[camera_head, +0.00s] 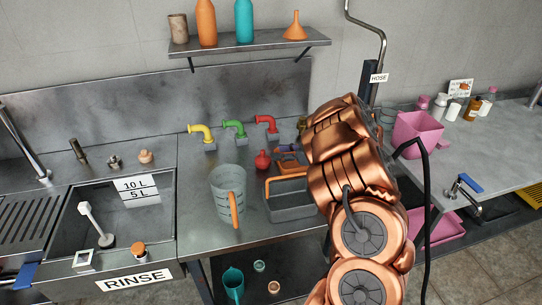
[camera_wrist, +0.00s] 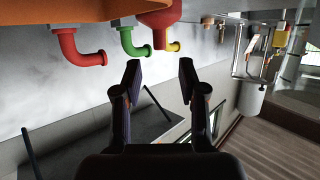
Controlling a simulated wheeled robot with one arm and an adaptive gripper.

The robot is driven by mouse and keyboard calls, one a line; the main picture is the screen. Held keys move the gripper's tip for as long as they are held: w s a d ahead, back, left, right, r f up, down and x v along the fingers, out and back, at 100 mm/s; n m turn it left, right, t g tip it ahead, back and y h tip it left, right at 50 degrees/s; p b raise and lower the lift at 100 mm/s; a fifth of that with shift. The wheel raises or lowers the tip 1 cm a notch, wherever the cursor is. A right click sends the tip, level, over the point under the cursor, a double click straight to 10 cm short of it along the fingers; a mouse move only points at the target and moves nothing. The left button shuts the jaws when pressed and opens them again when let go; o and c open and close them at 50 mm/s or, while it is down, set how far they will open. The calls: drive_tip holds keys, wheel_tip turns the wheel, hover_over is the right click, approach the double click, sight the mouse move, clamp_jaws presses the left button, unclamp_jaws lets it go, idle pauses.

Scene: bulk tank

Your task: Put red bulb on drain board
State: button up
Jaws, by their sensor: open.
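The red bulb (camera_head: 263,160) stands on the steel counter behind the clear measuring jug, below the red tap. It also shows at the top of the wrist view (camera_wrist: 158,18), partly cut off by the frame edge. The slotted drain board (camera_head: 20,235) is at the far left, beside the sink. My gripper (camera_wrist: 159,80) is open and empty in the wrist view. Its fingertips are apart from the bulb, which appears above the gap between them. In the head view, my copper arm hides most of the gripper.
The clear jug (camera_head: 228,190) with an orange handle and a grey basket (camera_head: 290,204) stand close to the bulb. Yellow, green and red taps (camera_head: 266,124) line the back. The sink (camera_head: 110,220) holds a white brush-like object. A shelf (camera_head: 245,42) with bottles hangs above.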

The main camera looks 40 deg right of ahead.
drive_tip(key=w+d+r+m+h, duration=0.2)
drive_tip(key=d+r+h, duration=0.65)
drive_tip(key=r, duration=0.35)
drive_tip(key=s+a+r+m+g+h, duration=0.3)
drive_tip(key=s+r+m+g+h, duration=0.15)
drive_tip(key=r+h, duration=0.2)
drive_tip(key=s+a+f+g+y, duration=0.3)
drive_tip(key=s+a, duration=0.8)
drive_tip(key=a, duration=0.1)
drive_tip(key=s+a+f+n+g+y, duration=0.1)
drive_tip(key=s+a+f+g+y, duration=0.2)
drive_tip(key=s+a, duration=0.8)
drive_tip(key=s+a+f+n+g+y, duration=0.1)
drive_tip(key=s+a+f+g+y, duration=0.2)
drive_tip(key=s+a, duration=0.8)
drive_tip(key=a+f+g, duration=0.1)
drive_tip(key=a+f, duration=0.1)
drive_tip(key=a, duration=0.2)
drive_tip(key=shift+s+a+f+y+b, duration=0.15)
drive_tip(key=shift+s+f+y+b, duration=0.05)
drive_tip(key=shift+y+b, duration=0.2)
